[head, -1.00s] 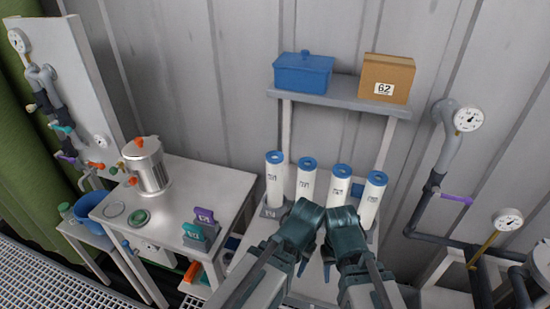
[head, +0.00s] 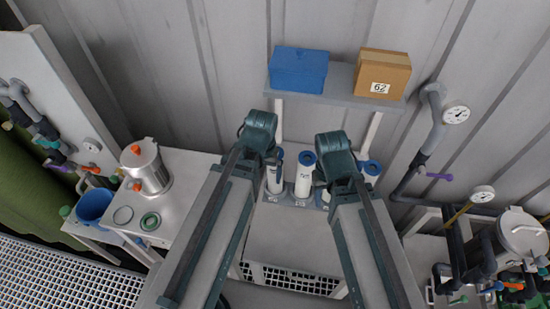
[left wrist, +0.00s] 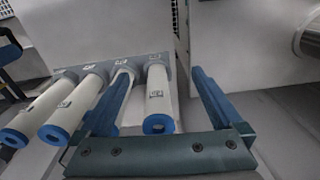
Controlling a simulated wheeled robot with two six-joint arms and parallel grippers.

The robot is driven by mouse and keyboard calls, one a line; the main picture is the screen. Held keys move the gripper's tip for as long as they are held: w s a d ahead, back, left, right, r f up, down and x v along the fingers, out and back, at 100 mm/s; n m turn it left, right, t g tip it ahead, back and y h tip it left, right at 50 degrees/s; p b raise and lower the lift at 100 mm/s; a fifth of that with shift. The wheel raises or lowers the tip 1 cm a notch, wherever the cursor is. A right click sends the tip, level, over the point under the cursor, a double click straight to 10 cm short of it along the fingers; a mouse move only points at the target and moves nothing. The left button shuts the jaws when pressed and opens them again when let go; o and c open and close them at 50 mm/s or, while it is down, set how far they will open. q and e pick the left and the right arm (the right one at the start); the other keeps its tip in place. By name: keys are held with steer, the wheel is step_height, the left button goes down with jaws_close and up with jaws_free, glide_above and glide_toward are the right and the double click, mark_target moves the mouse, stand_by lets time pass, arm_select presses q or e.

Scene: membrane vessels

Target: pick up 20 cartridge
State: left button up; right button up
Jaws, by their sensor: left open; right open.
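White cartridges with blue ring caps stand in a row in a grey rack (head: 290,199). The leftmost cartridge (head: 274,178) and its neighbour (head: 304,178) show best; the others are partly hidden by my right gripper. Cartridge labels are too small or blurred to read. My left gripper (head: 264,140) is open above and behind the leftmost cartridge in the head view. In the left wrist view, its open fingers (left wrist: 160,72) lie on either side of the end cartridge (left wrist: 158,98), not closed on it. My right gripper (head: 336,160) is open, over the right part of the row.
A shelf (head: 335,98) above the rack holds a blue box (head: 299,70) and a brown box marked 62 (head: 383,73). A side table (head: 190,175) with a metal pot (head: 146,168) stands left. Pipes and a gauge (head: 456,115) are on the right.

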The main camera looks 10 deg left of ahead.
arm_select(q)
steer(key=w+a+r+n+p, duration=0.25)
steer(key=r+n+p, duration=0.2)
steer(key=r, duration=0.25)
steer(key=w+d+n, duration=0.1)
steer(key=w+n, duration=0.1)
steer(key=n, duration=0.2)
steer(key=w+d+n, duration=0.1)
steer(key=w+n, duration=0.1)
steer(key=n, duration=0.3)
steer(key=w+d+n, duration=0.1)
steer(key=w+n, duration=0.2)
steer(key=n, duration=0.3)
steer(key=w+d+n, duration=0.1)
steer(key=n, duration=0.1)
arm_select(e)
step_height(320, 180, up, 7)
arm_select(q)
step_height(320, 180, down, 9)
steer(key=b, duration=0.8)
steer(key=shift+r, duration=0.15)
arm_select(e)
step_height(320, 180, down, 9)
steer(key=shift+r, duration=0.2)
